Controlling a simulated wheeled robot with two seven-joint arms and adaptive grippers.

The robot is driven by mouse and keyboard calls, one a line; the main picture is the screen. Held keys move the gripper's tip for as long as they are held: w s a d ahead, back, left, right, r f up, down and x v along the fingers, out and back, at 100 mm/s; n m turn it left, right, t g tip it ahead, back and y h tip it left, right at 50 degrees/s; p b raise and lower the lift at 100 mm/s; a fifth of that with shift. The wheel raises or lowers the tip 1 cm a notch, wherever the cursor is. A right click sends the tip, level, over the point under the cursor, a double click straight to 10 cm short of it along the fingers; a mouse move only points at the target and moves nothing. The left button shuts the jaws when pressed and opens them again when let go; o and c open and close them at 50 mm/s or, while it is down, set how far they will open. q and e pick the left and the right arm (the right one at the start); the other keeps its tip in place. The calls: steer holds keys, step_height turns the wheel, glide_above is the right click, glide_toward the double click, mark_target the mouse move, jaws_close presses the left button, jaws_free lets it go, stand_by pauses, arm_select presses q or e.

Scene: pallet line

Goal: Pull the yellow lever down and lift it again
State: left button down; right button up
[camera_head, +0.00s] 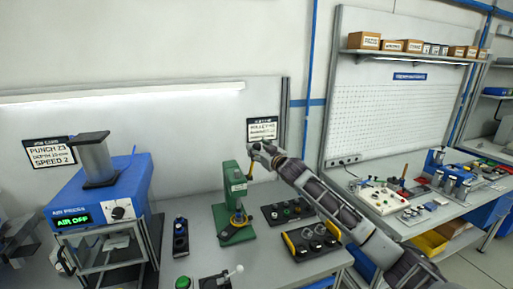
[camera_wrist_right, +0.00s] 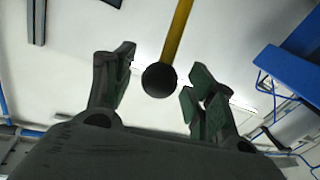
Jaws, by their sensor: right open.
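The yellow lever (camera_wrist_right: 178,32) ends in a round black knob (camera_wrist_right: 160,80) in the right wrist view. In the head view a short part of the lever (camera_head: 249,173) shows beside the green press (camera_head: 231,185) on the bench. My right gripper (camera_head: 257,151) is at the upper end of the lever. In the right wrist view my right gripper (camera_wrist_right: 158,80) is open, with the knob between its spread fingers and a visible gap on each side. I cannot make out my left gripper.
A blue air press (camera_head: 100,200) reading "AIR OFF" stands at left on a metal frame. Button boxes (camera_head: 287,211) and a yellow-edged tray (camera_head: 312,241) lie right of the green press, under my right arm. A small white-knobbed lever box (camera_head: 216,281) is in front.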

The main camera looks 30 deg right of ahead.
steer(key=shift+w, duration=0.8)
jaws_close()
